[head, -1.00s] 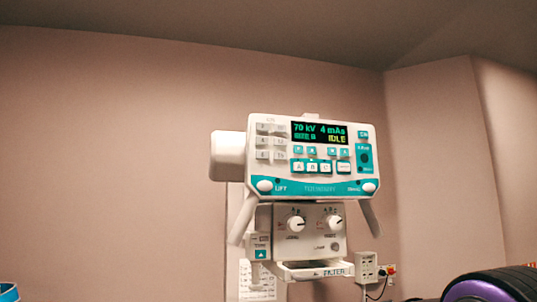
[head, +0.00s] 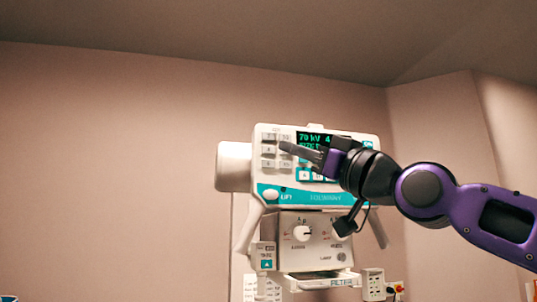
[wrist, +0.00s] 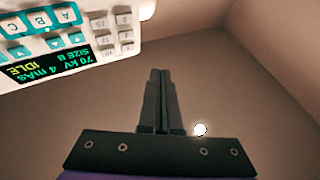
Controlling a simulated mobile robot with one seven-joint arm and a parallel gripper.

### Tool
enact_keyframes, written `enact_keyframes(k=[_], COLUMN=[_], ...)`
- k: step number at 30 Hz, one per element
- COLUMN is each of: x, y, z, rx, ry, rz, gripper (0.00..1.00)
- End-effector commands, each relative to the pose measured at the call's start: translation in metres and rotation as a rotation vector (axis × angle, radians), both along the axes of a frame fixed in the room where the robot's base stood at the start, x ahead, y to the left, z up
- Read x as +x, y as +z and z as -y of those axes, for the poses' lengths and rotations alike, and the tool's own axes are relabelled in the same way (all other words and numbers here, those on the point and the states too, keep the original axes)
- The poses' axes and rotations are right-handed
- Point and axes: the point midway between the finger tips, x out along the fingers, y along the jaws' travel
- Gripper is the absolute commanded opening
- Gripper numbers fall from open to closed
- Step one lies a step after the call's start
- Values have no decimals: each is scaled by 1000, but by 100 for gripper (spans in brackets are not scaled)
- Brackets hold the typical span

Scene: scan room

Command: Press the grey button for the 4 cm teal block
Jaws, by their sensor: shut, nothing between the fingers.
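The white and teal control panel (head: 330,196) stands in the middle of the head view, and upside down at the upper left of the wrist view (wrist: 130,60). Small grey number buttons sit in two columns on its left side. The middle-left grey button (head: 268,150) appears to read 4; it also shows in the wrist view (wrist: 126,35). My gripper (head: 283,146) is shut and empty, its fingers pointing left across the panel's front, tips over the right grey column. In the wrist view the fingertips (wrist: 160,72) are apart from the buttons in the picture. I cannot tell contact. No teal block is identifiable.
The panel's display (wrist: 50,62) reads 70 kV, 4 mAs and IDLE. Teal-framed A, B, C keys (wrist: 40,20) lie beside it. The wall left of the panel is clear.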

Motion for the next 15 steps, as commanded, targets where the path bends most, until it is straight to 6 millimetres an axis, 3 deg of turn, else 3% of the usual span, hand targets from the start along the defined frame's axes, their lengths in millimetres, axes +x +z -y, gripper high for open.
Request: enact_keyframes(k=[6, 15], x=[15, 21], y=[25, 34], z=[-7, -8], rx=[92, 122], ry=[31, 35], rz=[71, 96], gripper=[0, 0])
